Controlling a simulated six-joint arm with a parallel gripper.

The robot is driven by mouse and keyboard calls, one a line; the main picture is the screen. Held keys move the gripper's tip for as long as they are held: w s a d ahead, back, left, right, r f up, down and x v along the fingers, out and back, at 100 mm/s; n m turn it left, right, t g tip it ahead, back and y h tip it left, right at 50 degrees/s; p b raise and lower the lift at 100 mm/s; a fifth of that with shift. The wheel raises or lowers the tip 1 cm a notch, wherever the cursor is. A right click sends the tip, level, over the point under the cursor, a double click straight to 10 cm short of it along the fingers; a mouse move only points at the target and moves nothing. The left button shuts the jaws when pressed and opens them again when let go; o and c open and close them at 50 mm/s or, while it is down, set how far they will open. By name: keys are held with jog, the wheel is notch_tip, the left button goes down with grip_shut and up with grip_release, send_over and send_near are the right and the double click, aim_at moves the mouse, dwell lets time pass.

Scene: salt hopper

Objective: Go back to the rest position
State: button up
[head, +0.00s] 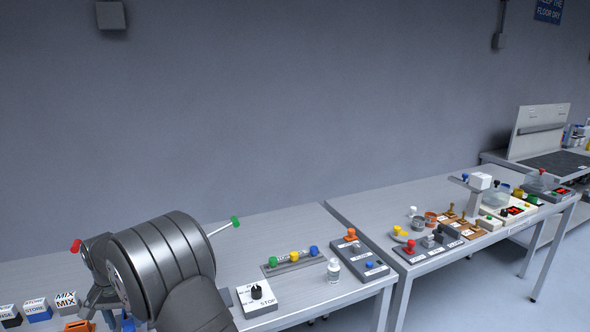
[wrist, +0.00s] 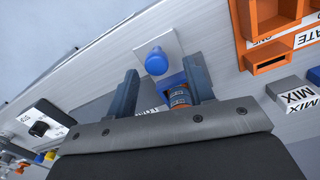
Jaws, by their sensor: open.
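My gripper (wrist: 161,66) is open in the wrist view, its two dark fingers spread apart. A round blue knob (wrist: 157,62) on a pale plate shows beyond and between the fingertips. Neither finger pair closes on anything. In the head view my fingers cannot be made out.
A white box with a black dial (head: 256,297), a small white bottle (head: 333,270) and a button strip (head: 292,261) sit on the table. Orange bins (wrist: 262,62) stand right in the wrist view.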

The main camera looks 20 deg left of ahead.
jog(key=shift+f, duration=0.85)
jog(key=shift+r, duration=0.1)
dwell(1.2)
notch_tip(320, 180, up, 17)
jog(key=shift+r, duration=0.2)
dwell(0.4)
jog(key=shift+f, duration=0.15)
jog(key=shift+f, duration=8.55)
jog(key=shift+w+d+f, duration=0.15)
jog(key=shift+w+d, duration=0.25)
jog(key=shift+d, duration=0.05)
